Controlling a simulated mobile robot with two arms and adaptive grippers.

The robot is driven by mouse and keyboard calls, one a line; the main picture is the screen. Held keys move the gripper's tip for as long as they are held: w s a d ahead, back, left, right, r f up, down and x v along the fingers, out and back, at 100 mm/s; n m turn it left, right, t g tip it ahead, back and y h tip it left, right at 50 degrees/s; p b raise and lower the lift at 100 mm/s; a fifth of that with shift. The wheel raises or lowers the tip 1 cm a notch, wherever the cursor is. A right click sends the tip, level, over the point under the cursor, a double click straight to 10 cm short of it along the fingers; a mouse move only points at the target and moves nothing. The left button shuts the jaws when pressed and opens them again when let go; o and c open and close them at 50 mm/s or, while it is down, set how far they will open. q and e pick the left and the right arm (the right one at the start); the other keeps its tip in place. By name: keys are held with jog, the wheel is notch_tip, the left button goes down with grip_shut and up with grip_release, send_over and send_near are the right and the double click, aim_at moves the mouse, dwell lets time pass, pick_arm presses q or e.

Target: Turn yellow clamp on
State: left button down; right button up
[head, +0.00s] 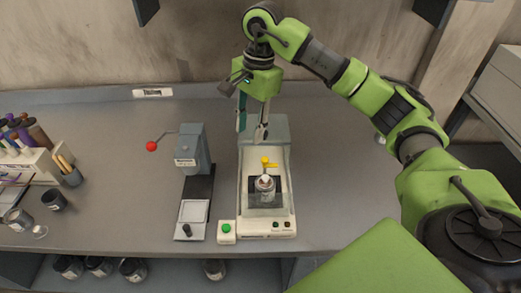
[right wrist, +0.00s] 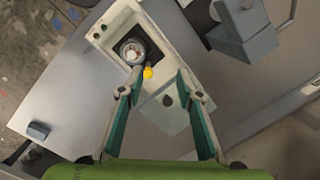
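The yellow clamp (head: 265,161) has a round yellow knob and a short yellow lever, standing above a small metal can (head: 265,184) on the white machine (head: 283,208). In the right wrist view the clamp's yellow knob (right wrist: 148,74) shows between my fingers, beside the can (right wrist: 131,51). My right gripper (head: 252,128) is above the back part of the machine, pointing down, behind the clamp and apart from it. In the right wrist view its two green-padded fingers (right wrist: 158,80) are spread and empty. My left gripper is not in view.
A clear cover (head: 264,128) stands at the machine's back. A grey press (head: 191,150) with a red-knobbed lever (head: 152,146) stands to its left. A green button box (head: 226,230) sits at the front. Pots and brushes fill the far left. The bench right of the machine is clear.

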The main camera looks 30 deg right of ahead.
jog(key=r+h, duration=0.1)
send_over(265, 159)
notch_tip(265, 159, down, 12)
jog(key=p, duration=0.3)
jog(key=shift+p, duration=0.4)
jog(key=shift+f, duration=0.65)
grip_shut()
